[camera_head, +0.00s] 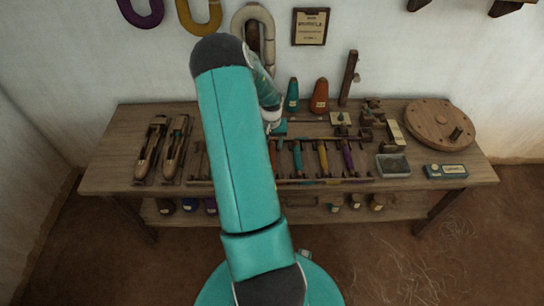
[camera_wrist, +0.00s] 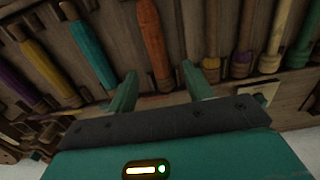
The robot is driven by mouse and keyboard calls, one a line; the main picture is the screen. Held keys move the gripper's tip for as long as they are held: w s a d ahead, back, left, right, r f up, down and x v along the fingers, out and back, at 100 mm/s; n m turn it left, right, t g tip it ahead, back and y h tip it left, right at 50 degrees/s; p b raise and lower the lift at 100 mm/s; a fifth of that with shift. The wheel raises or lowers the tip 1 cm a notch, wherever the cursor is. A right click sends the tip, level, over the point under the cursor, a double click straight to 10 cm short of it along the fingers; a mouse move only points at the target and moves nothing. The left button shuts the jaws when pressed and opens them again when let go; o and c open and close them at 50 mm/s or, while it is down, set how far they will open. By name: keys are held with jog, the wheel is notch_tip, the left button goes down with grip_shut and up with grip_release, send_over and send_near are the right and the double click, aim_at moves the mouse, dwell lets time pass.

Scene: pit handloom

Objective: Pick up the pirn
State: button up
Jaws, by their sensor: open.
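Several pirns lie side by side in a wooden rack (camera_head: 325,181) on the bench. In the wrist view, a rust-orange pirn (camera_wrist: 153,40) lies between the lines of my two fingers. A teal pirn (camera_wrist: 92,50) and a yellow-orange pirn (camera_wrist: 32,58) lie to its left. My gripper (camera_wrist: 159,70) is open and empty, its teal fingers apart over the rack; contact with the rack cannot be told. In the head view, a teal pirn (camera_head: 297,158), a yellow pirn (camera_head: 323,157) and a purple pirn (camera_head: 347,156) show; my arm hides part of the rack and most of my gripper.
Two wooden shuttles (camera_head: 151,147) lie at the bench's left. A teal cone (camera_head: 292,95) and an orange cone (camera_head: 320,96) stand behind the rack beside a wooden post (camera_head: 348,78). A grey tray (camera_head: 393,165), a small teal box (camera_head: 446,171) and a round wooden disc (camera_head: 440,122) sit right.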

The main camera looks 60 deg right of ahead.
aim_at(272, 154)
jog(key=f, duration=0.6)
jog(key=shift+s, duration=0.2)
jog(key=c, duration=1.1)
